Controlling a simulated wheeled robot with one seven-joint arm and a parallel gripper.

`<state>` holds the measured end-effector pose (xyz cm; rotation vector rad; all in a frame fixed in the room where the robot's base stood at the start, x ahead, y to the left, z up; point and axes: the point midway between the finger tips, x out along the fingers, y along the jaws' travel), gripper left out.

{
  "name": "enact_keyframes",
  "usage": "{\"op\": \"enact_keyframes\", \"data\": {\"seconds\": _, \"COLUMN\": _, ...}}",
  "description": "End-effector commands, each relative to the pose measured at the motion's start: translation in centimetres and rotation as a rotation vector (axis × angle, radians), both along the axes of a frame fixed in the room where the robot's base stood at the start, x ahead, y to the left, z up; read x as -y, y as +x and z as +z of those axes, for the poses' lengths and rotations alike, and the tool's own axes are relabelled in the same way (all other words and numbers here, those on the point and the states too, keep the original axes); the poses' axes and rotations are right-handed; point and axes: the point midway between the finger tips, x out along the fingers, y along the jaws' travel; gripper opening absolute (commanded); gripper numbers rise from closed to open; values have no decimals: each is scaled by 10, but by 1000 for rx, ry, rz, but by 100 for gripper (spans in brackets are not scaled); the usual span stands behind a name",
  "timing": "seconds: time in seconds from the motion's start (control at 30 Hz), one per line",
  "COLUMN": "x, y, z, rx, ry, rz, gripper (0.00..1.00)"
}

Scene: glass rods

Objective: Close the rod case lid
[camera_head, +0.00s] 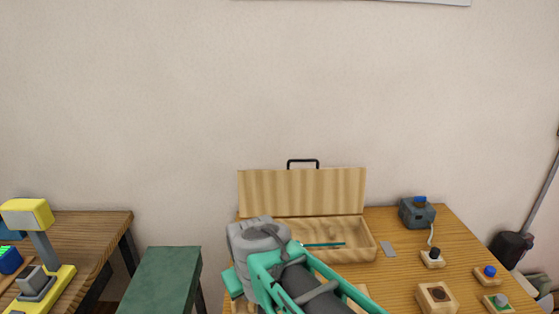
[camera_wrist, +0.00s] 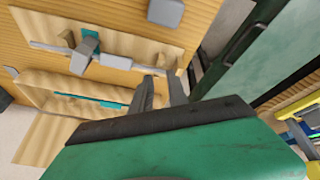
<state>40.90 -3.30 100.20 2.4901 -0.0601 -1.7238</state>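The rod case (camera_head: 368,240) is a pale wooden box on the wooden table. Its lid (camera_head: 302,192) stands open, about upright at the back edge, with a black handle (camera_head: 303,162) on top. A teal rod (camera_head: 325,245) lies in the case. In the wrist view the case holds the teal rod (camera_wrist: 90,100), and the lid (camera_wrist: 42,142) is beyond it. My gripper (camera_wrist: 162,78) has its two grey fingers apart with nothing seen between them. It is apart from the lid. In the head view my arm covers the case's front left, and my fingertips are hidden.
A wooden fixture with a grey bar and teal piece (camera_wrist: 90,46) is near my gripper. A blue-grey device (camera_head: 416,212), a grey plate (camera_head: 388,249) and several small button blocks stand right of the case. A green bench (camera_head: 162,278) is at left.

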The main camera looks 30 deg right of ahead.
Motion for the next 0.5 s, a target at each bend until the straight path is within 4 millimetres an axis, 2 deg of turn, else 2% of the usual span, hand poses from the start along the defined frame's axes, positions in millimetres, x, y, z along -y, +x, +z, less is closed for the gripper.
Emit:
{"op": "enact_keyframes", "data": {"seconds": 0.03, "x": 19, "y": 36, "z": 24, "rx": 26, "ry": -66, "rz": 12, "gripper": 20}}
{"op": "enact_keyframes", "data": {"seconds": 0.07, "x": 33, "y": 59, "z": 36, "rx": 46, "ry": -117, "rz": 22, "gripper": 20}}
{"op": "enact_keyframes", "data": {"seconds": 0.1, "x": 52, "y": 91, "z": 51, "rx": 68, "ry": -194, "rz": 37, "gripper": 20}}
{"op": "enact_keyframes", "data": {"seconds": 0.2, "x": 103, "y": 163, "z": 85, "rx": 95, "ry": -412, "rz": 75, "gripper": 20}}
{"op": "enact_keyframes", "data": {"seconds": 0.3, "x": 150, "y": 220, "z": 110, "rx": 70, "ry": -650, "rz": 110, "gripper": 20}}
{"op": "enact_keyframes", "data": {"seconds": 0.4, "x": 192, "y": 258, "z": 127, "rx": -11, "ry": -887, "rz": 138, "gripper": 20}}
{"op": "enact_keyframes", "data": {"seconds": 0.5, "x": 221, "y": 276, "z": 136, "rx": -124, "ry": -1082, "rz": 157, "gripper": 20}}
